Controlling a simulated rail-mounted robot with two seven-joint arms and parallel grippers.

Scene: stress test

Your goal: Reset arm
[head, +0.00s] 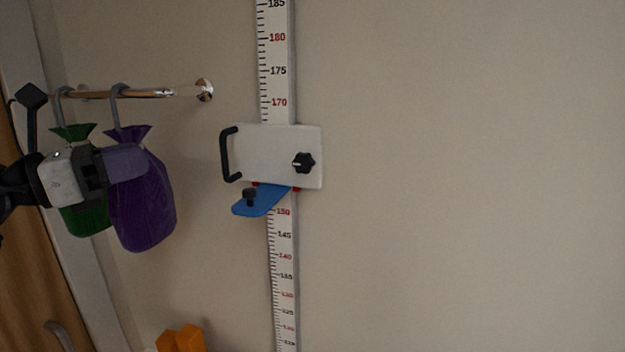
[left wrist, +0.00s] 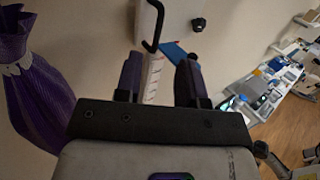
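My left gripper (head: 128,162) is at the left of the head view, in front of the hanging purple bag and partly covering it. In the left wrist view its two dark fingers (left wrist: 160,76) stand apart with nothing between them; the wall scale shows through the gap behind. My right gripper is in neither view.
A purple bag (head: 148,210) and a green bag (head: 86,218) hang from a chrome wall rail (head: 145,93). To their right is a wall height scale (head: 279,55) with a white slider plate (head: 270,154), black handle and blue tab (head: 258,203). An orange object (head: 182,340) shows below. The right wall is bare.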

